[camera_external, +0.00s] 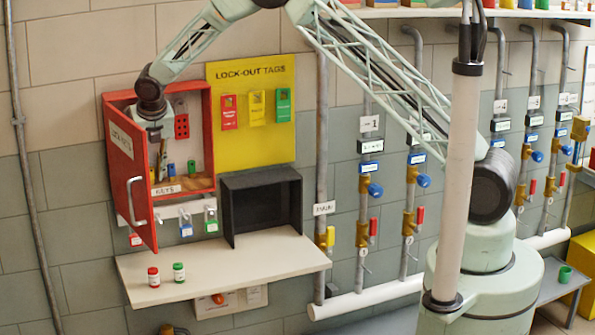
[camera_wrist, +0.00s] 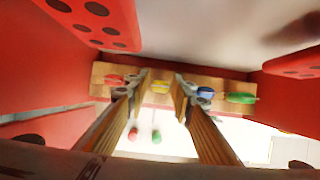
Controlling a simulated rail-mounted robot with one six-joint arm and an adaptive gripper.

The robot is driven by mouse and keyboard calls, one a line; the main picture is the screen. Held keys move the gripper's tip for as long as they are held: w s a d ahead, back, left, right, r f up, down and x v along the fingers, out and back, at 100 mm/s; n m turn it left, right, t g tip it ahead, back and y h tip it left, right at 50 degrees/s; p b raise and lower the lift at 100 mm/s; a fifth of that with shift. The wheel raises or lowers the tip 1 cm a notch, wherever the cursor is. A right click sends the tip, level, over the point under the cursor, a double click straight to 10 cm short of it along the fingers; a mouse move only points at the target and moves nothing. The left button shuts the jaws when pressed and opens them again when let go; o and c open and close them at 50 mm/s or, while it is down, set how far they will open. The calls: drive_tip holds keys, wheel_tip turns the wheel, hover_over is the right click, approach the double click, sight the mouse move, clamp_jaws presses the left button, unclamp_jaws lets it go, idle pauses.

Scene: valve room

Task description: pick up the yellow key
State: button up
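The yellow key (camera_wrist: 160,87) sits on a wooden rack (camera_wrist: 218,82) inside the red cabinet (camera_external: 178,93). In the wrist view it shows between my two fingertips, with a gap on each side. My gripper (camera_wrist: 160,82) is open and empty, and points at the rack. In the external view my gripper (camera_external: 157,172) is inside the cabinet at its left, and I cannot make out the yellow key there. In the wrist view a red key (camera_wrist: 114,80) is left of the left finger. A blue key (camera_wrist: 205,92) and a green key (camera_wrist: 241,98) are to the right.
The cabinet's red door (camera_external: 130,170) stands open at left, close to my wrist. Cabinet walls bound both sides. A shelf (camera_external: 225,268) below holds a red-capped jar (camera_external: 153,277), a green-capped jar (camera_external: 179,272) and a black open box (camera_external: 262,203).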

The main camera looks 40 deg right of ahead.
drive_tip(key=c, duration=0.5)
drive_tip(key=shift+o, duration=0.2)
drive_tip(key=shift+r, duration=0.15)
drive_tip(key=shift+r, duration=0.7)
drive_tip(key=shift+s+f, duration=0.1)
drive_tip(key=shift+b, duration=0.3)
drive_tip(key=shift+s+a+f+t+h+b, duration=0.1)
drive_tip(key=shift+s+t+h+b, duration=0.3)
drive_tip(key=shift+t+b, duration=0.3)
drive_tip(key=shift+s+t, duration=0.1)
drive_tip(key=shift+t, duration=0.2)
drive_tip(key=shift+s+a+t+b, duration=0.2)
drive_tip(key=shift+s+t+b, duration=0.15)
drive_tip(key=shift+t+b, duration=0.6)
